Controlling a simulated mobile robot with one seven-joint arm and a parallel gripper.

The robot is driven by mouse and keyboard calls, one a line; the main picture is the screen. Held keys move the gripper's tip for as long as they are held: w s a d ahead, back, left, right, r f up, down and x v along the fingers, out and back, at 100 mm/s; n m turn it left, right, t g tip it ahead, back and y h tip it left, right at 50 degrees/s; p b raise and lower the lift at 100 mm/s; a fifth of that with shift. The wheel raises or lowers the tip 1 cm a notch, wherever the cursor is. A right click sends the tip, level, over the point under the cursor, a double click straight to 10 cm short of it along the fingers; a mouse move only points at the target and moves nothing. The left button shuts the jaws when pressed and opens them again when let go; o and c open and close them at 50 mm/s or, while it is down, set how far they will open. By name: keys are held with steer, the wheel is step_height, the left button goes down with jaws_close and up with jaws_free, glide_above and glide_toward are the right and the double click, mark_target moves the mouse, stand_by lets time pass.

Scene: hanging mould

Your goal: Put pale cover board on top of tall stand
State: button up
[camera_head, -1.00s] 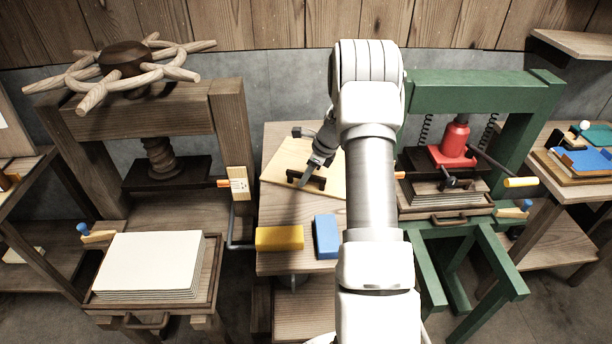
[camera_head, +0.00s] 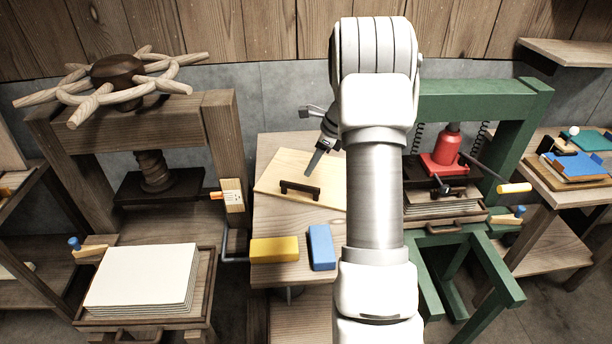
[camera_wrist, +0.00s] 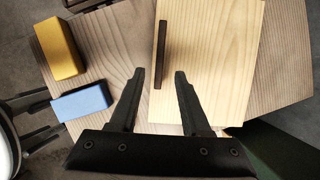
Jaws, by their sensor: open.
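The pale cover board (camera_head: 275,180) lies flat on the wooden top of the tall stand (camera_head: 282,225), set at a slight angle to its edges. A dark bar handle (camera_head: 300,189) is fixed on the board; it also shows in the wrist view (camera_wrist: 163,55). My gripper (camera_head: 317,164) is open and empty above the board, clear of the handle. In the wrist view the two spread fingers (camera_wrist: 159,74) hang over the board and stand. My arm hides the right part of the board and stand in the head view.
A yellow block (camera_head: 274,250) and a blue block (camera_head: 321,247) sit at the stand's front edge. A wooden press (camera_head: 130,130) with a paper stack (camera_head: 142,276) stands left. A green press (camera_head: 490,100) with a red jack (camera_head: 447,150) stands right.

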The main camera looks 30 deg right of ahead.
steer(key=s+a+r+n+h, duration=0.1)
steer(key=s+a+r+n, duration=0.55)
steer(key=a+r, duration=0.2)
steer(key=s+a+r+n, duration=0.5)
steer(key=a+r+n, duration=0.2)
steer(key=a+r, duration=0.15)
steer(key=s+a+n+t+h, duration=0.1)
steer(key=s+a+n, duration=0.3)
steer(key=s+n, duration=0.3)
steer(key=s+a+r+n+t+h, duration=0.1)
steer(key=s+a+n, duration=0.3)
steer(key=s+n, duration=0.3)
steer(key=s, duration=0.3)
steer(key=shift+r, duration=0.3)
steer(key=shift+a, duration=0.1)
